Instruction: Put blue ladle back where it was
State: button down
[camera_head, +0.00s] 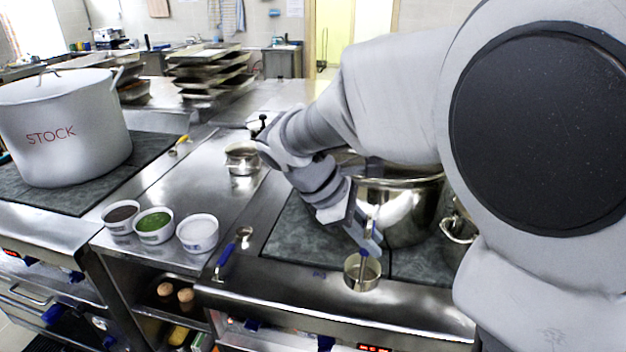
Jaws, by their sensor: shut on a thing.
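My gripper (370,243) points down at the front of the right-hand stove and is shut on the upright blue handle of a utensil (364,256). The utensil's lower end is down at a small round metal container (350,273) at the stove's front edge. I cannot tell whether it touches the container's bottom. Another blue-handled ladle (226,256) lies on the steel counter to the left, apart from my gripper, with its small metal bowl end at the back.
A large steel pot (403,212) stands close behind my gripper, partly hidden by my arm. Three white bowls (198,234) line the counter's left front. A small lidded pot (242,160) and a big white STOCK pot (65,125) stand farther left. Bare steel lies between.

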jog(key=w+a+f, duration=0.1)
jog(key=a+f, duration=0.2)
jog(key=f, duration=0.3)
jog(key=shift+w+a+f+b, duration=0.15)
jog(key=shift+a+b, duration=0.2)
jog(key=shift+b, duration=0.05)
jog(key=shift+f, duration=0.2)
jog(key=c, duration=0.8)
grip_release()
jog(key=shift+r, duration=0.15)
